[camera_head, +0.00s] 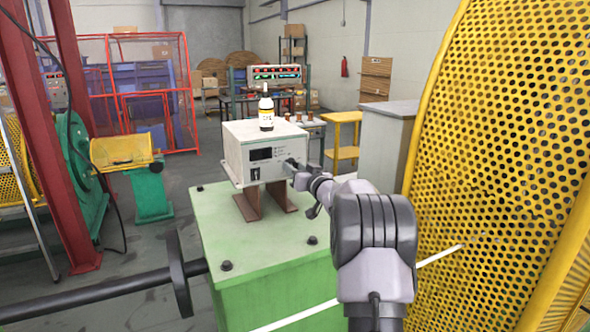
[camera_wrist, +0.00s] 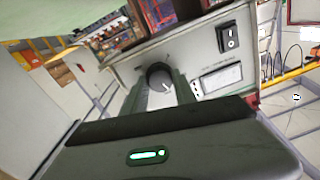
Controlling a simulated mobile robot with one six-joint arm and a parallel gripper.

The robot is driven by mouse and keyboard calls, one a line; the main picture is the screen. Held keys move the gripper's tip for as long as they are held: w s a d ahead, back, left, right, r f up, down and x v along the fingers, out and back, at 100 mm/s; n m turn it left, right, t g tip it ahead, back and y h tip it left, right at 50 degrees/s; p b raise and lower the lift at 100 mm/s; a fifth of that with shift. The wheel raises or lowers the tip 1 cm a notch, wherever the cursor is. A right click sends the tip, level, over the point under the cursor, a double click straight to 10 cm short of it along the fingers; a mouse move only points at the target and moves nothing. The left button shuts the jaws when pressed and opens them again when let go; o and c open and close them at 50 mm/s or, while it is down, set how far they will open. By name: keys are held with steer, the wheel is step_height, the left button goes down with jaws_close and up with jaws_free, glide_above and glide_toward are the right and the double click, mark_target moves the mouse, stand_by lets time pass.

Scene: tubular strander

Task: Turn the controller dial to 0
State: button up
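The controller (camera_head: 258,160) is a pale box with a dark display on its front face, standing on brown supports. Its dial (camera_wrist: 158,75) is a dark round knob on the panel in the wrist view. In the head view my gripper (camera_head: 294,166) is at the right part of that face and hides the dial. In the wrist view the two greenish fingers of my gripper (camera_wrist: 160,84) stand apart, one on each side of the dial. Their tips are at the dial's edges; I cannot tell whether they touch it. The dial's scale and setting are not readable.
A bottle (camera_head: 266,108) stands on the controller. A rocker switch (camera_wrist: 230,38) and a pale label (camera_wrist: 221,78) are on the panel beside the dial. The controller stands on a green machine base (camera_head: 225,235). A yellow perforated guard (camera_head: 490,110) rises close to my arm's right.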

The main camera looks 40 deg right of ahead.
jaws_close()
steer(key=n+b, duration=0.4)
steer(key=n, duration=0.6)
steer(key=n+b, duration=0.4)
steer(key=n, duration=0.7)
steer(key=shift+a+g+h, duration=0.1)
steer(key=shift+g+h, duration=0.3)
steer(key=shift+n, duration=0.4)
steer(key=o, duration=0.9)
jaws_free()
